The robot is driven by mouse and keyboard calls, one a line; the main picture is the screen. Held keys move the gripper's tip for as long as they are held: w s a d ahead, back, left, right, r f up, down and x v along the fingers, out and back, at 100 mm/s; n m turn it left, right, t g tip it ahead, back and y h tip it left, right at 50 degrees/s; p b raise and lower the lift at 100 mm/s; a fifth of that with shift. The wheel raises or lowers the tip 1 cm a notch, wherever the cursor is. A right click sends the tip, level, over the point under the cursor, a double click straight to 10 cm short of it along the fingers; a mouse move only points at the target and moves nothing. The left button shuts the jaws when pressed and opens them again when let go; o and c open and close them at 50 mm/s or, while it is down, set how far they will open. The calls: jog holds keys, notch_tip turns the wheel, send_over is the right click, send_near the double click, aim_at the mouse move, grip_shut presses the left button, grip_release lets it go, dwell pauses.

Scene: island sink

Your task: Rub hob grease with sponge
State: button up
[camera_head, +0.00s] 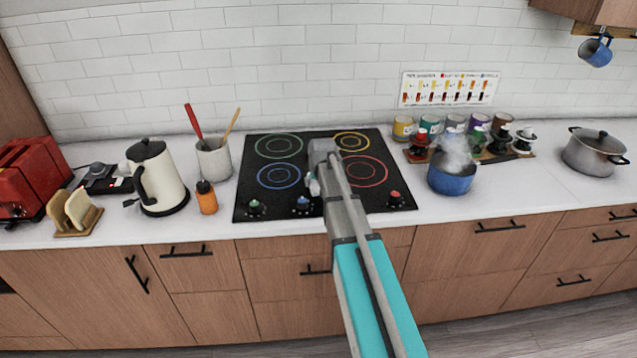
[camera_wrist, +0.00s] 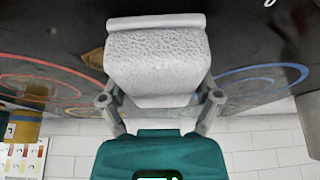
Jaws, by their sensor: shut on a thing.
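A pale grey, rough-textured sponge (camera_wrist: 158,62) is between the two fingers of my gripper (camera_wrist: 160,98) in the wrist view, and the gripper is shut on it. The black hob (camera_head: 285,211) has coloured rings and three knobs along its front edge. My gripper and arm reach over the middle of the hob, between the blue and red rings. In the wrist view the sponge is over the dark hob surface (camera_wrist: 60,45); I cannot tell whether it touches. A small brownish patch (camera_wrist: 94,58) shows beside the sponge; I cannot tell if it is grease.
A steaming blue pot (camera_head: 452,181) stands right of the hob, before a row of coloured cups (camera_head: 404,129). Left of the hob are a utensil crock (camera_head: 213,159), an orange bottle (camera_head: 206,198) and a kettle (camera_head: 158,178). A grey lidded pot (camera_head: 594,154) is far right.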

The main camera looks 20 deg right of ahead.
jog(key=shift+a, duration=0.15)
jog(key=shift+w+a, duration=0.25)
jog(key=shift+a, duration=0.55)
jog(key=shift+w+a, duration=0.25)
jog(key=shift+a, duration=0.55)
jog(key=shift+f, duration=0.1)
jog(key=shift+s+d, duration=0.15)
jog(key=shift+d, duration=0.05)
jog(key=shift+s+d, duration=0.2)
jog(key=shift+d, duration=0.6)
jog(key=shift+s+d, duration=0.15)
jog(key=shift+d, duration=0.65)
jog(key=shift+d, duration=0.1)
jog(key=shift+s+d, duration=0.25)
jog(key=shift+d, duration=0.6)
jog(key=shift+s+d, duration=0.25)
jog(key=shift+d, duration=0.55)
jog(key=shift+d, duration=0.1)
